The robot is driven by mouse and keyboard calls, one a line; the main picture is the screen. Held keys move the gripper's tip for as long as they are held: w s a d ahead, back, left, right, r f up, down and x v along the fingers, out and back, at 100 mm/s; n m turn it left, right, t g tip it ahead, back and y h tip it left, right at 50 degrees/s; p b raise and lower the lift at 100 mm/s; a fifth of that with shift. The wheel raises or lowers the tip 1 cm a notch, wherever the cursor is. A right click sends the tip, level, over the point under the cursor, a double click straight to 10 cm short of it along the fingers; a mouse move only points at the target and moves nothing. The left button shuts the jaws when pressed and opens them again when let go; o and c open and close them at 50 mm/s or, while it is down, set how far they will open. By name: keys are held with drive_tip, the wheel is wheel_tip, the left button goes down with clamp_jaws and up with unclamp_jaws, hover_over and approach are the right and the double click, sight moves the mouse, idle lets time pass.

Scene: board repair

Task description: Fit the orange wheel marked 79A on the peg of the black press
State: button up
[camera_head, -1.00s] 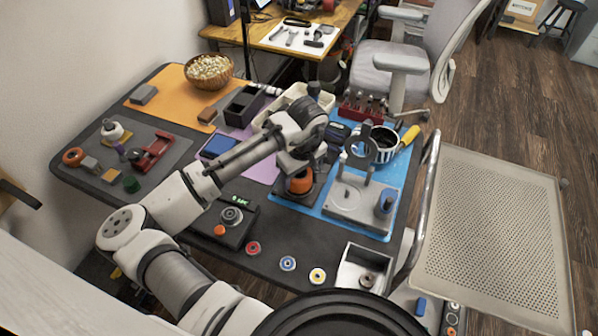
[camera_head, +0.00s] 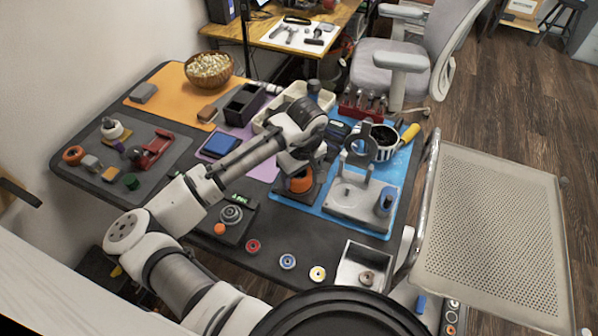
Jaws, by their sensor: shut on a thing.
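My gripper (camera_head: 300,164) points down over the right-centre of the dark table, shut on an orange wheel (camera_head: 299,183). The wheel is directly below the gripper, at a dark base (camera_head: 312,193) that looks like the black press. The gripper hides the wheel's top and most of the press. I cannot see the peg or the 79A marking, nor tell whether the wheel is on the peg or just above it.
A grey fixture (camera_head: 356,201) with an upright ring stands close to the right on the blue mat. A black device (camera_head: 236,218) with a green display is at left. Red, blue and yellow wheels (camera_head: 287,262) lie in front, beside an open metal box (camera_head: 347,274).

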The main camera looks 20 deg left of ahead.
idle(0.4)
drive_tip(key=o, duration=1.2)
drive_tip(key=shift+c, duration=0.2)
drive_tip(key=shift+o, duration=0.5)
drive_tip(key=shift+r, duration=0.1)
drive_tip(key=shift+w+d+r+p, duration=0.1)
drive_tip(key=shift+r+p, duration=2.3)
drive_tip(key=shift+r, duration=0.15)
drive_tip(key=shift+c, duration=0.3)
drive_tip(key=shift+o, duration=0.9)
drive_tip(key=shift+r, duration=0.25)
drive_tip(key=shift+r+p, duration=0.7)
drive_tip(key=shift+p, duration=0.05)
drive_tip(key=shift+o, duration=0.2)
drive_tip(key=shift+f, duration=0.1)
